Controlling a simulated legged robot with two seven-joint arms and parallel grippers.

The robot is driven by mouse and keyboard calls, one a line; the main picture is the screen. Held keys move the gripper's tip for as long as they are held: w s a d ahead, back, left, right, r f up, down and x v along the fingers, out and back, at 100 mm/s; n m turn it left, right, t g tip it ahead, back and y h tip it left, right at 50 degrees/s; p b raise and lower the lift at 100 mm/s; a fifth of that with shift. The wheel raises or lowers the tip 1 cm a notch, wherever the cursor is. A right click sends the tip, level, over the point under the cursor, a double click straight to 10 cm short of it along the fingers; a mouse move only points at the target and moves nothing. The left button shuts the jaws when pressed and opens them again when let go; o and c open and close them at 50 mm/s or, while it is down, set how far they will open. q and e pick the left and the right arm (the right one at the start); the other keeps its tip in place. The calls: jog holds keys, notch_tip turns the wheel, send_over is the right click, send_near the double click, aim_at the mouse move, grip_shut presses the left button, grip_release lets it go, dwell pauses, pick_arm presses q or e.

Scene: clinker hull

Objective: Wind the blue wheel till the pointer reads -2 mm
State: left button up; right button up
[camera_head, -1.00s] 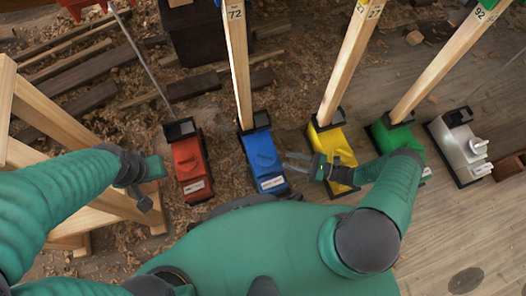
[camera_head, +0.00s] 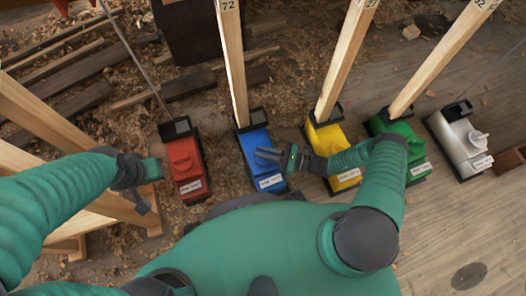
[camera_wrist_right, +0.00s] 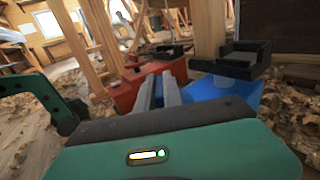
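The blue unit (camera_head: 262,181) stands at the foot of a wooden post, between the red and yellow units. It carries a white label at its near end. My right gripper (camera_head: 264,154) is over its middle, coming in from the right, with its two fingers a small gap apart. The blue wheel is largely hidden by these fingers, and I cannot tell whether they touch it. In the right wrist view the fingers (camera_wrist_right: 158,92) are narrowly apart, with blue casing (camera_wrist_right: 222,92) to their right. No pointer or scale reading is legible. My left gripper (camera_head: 145,182) is left of the red unit.
The red unit (camera_head: 186,168) stands left of the blue one. The yellow unit (camera_head: 326,140), green unit (camera_head: 402,140) and silver unit (camera_head: 463,145) stand to the right. Wooden posts rise from several units. A timber trestle (camera_head: 40,125) is at left.

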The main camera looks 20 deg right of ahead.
grip_shut()
jog(key=shift+f+n+g+y+b, duration=0.15)
jog(key=shift+n+g+y+b, duration=0.15)
jog(key=shift+g+b, duration=0.15)
jog(key=o, duration=0.7)
grip_release()
jog(key=shift+c, duration=0.2)
